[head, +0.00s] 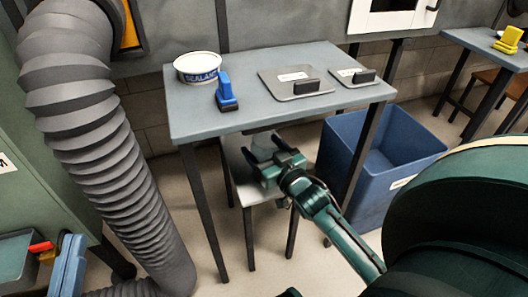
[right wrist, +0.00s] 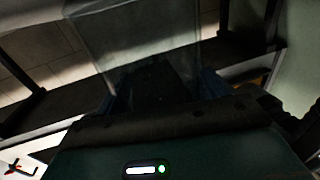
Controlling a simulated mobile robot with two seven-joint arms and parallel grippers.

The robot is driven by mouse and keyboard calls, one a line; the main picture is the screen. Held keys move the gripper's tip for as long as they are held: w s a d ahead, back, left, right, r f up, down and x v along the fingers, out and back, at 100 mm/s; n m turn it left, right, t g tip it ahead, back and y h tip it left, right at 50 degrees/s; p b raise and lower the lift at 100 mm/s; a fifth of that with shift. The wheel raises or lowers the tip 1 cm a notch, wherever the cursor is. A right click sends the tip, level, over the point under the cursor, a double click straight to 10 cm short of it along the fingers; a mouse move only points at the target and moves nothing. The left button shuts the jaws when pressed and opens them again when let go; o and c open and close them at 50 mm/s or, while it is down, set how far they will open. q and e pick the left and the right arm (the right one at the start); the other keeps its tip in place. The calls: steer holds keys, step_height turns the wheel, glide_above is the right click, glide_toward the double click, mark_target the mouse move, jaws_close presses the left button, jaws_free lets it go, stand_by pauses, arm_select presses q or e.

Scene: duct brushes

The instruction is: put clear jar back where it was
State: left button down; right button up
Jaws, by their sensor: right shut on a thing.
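The clear jar (head: 262,140) shows faintly in the head view, just under the front edge of the grey table. My right gripper (head: 270,158) reaches in from the lower right and is shut on the jar. In the right wrist view the see-through jar (right wrist: 135,35) stands out between the dark fingers. A small low stool (head: 238,168) with a pale top is below and beside the jar. I cannot tell whether the jar touches it.
The grey table (head: 215,125) holds a sealant tub (head: 197,72), a blue brush (head: 226,95) and two grey dustpan-like plates (head: 275,85). A blue bin (head: 360,180) stands right of my gripper. A thick grey duct (head: 95,140) hangs at left.

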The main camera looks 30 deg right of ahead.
steer(key=o, duration=1)
steer(key=shift+r, duration=0.2)
steer(key=s+p, duration=0.2)
steer(key=s, duration=0.4)
arm_select(q)
steer(key=shift+s+a+f+g+y+p, duration=0.2)
steer(key=shift+f+g+y+p, duration=0.2)
steer(key=shift+f+y+p, duration=0.25)
arm_select(e)
steer(key=s, duration=0.6)
steer(key=shift+a+f, duration=0.1)
